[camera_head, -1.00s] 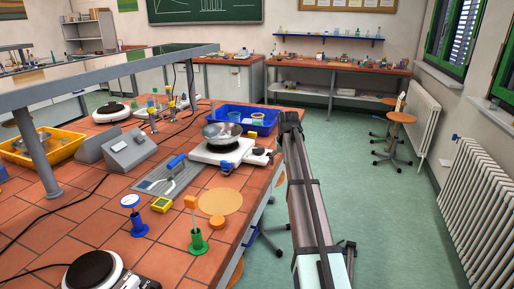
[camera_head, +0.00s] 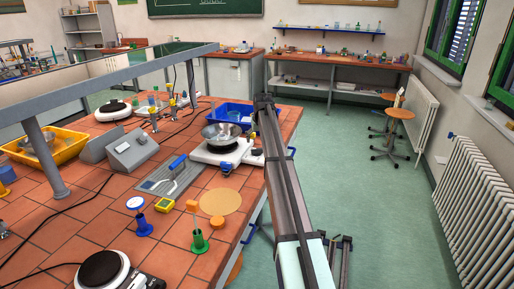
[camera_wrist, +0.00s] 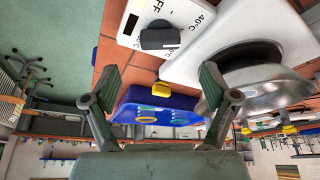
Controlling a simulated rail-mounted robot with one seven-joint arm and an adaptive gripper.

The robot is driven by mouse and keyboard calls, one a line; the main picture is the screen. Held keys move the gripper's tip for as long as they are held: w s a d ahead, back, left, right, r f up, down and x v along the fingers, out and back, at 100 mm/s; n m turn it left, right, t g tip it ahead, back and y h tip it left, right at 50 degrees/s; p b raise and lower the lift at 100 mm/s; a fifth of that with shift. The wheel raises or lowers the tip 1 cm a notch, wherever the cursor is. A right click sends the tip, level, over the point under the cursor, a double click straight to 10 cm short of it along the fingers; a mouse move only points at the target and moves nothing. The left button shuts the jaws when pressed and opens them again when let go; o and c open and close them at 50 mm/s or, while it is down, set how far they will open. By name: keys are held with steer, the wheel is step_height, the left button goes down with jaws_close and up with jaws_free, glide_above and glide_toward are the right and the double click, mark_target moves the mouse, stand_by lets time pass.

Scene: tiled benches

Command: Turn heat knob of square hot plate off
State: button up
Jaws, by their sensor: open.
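The white square hot plate (camera_head: 206,154) stands on the tiled bench with a metal pan (camera_head: 222,132) on it. In the wrist view its white body (camera_wrist: 183,70) is at the upper right, under the pan (camera_wrist: 262,88). A dark grey knob (camera_wrist: 160,39) sits on a white panel at the top, near "OFF" and "40°C" marks. My gripper (camera_wrist: 160,84) is open, with its fingers apart and nothing between them. In the picture the knob lies above and between the fingertips, apart from both. My arm hides the gripper in the head view.
A blue tray (camera_head: 236,108) stands behind the hot plate; it shows between my fingers in the wrist view (camera_wrist: 125,112). A round cork-coloured mat (camera_head: 220,202), a green stand (camera_head: 199,243) and another hot plate (camera_head: 98,268) are nearer.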

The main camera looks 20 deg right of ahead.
mark_target(257, 149)
steer(key=p+x, duration=0.1)
steer(key=x, duration=0.7)
steer(key=shift+r, duration=0.1)
steer(key=c, duration=1.2)
